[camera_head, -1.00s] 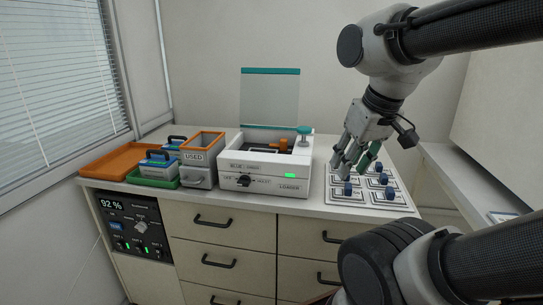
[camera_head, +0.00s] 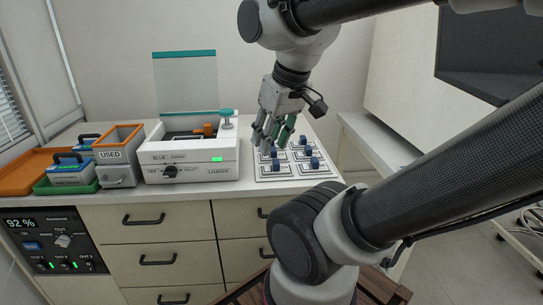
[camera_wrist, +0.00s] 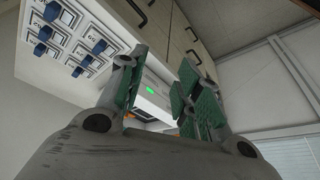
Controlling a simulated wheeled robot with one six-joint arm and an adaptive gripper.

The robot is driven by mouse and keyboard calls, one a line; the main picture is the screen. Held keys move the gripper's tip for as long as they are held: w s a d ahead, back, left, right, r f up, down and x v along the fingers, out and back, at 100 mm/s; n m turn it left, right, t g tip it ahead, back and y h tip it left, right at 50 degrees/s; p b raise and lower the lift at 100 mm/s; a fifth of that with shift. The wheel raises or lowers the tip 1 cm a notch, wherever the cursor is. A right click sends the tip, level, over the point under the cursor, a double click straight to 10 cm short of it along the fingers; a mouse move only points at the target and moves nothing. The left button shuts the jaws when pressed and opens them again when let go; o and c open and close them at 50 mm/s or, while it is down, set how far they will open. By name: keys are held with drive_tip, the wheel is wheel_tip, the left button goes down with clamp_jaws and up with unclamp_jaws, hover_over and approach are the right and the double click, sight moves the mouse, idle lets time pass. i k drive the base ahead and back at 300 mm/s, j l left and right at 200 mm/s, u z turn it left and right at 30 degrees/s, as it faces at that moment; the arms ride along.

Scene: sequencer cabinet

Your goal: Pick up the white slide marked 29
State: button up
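A white board (camera_head: 262,176) with several square places and blue-handled pieces lies on the right end of the counter; it also shows at upper left in the wrist view (camera_wrist: 62,62). Blue handles stand up from it, such as one at the front right (camera_head: 314,162). The small number marks are too tiny or turned to read surely, so I cannot tell which piece is slide 29. My gripper (camera_head: 266,142) hangs over the back left of the board. In the wrist view my gripper (camera_wrist: 160,88) has its green-padded fingers apart, with nothing between them.
The white loader (camera_head: 190,160) with a green light stands left of the board, its clear teal-edged lid (camera_head: 185,85) raised. The orange-rimmed USED bin (camera_head: 118,140), a green tray (camera_head: 65,187) and an orange tray (camera_head: 30,170) are further left. Drawers (camera_head: 155,220) are below.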

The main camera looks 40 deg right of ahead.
sight(273, 154)
drive_tip(key=i+l+z, duration=0.1)
drive_tip(key=z, duration=0.25)
drive_tip(key=l+z, duration=0.1)
drive_tip(key=z, duration=0.25)
drive_tip(key=i+z, duration=0.15)
drive_tip(key=z, duration=0.2)
drive_tip(key=j, duration=0.25)
drive_tip(key=i+j+z, duration=0.1)
drive_tip(key=i+j, duration=0.05)
drive_tip(key=j, duration=0.1)
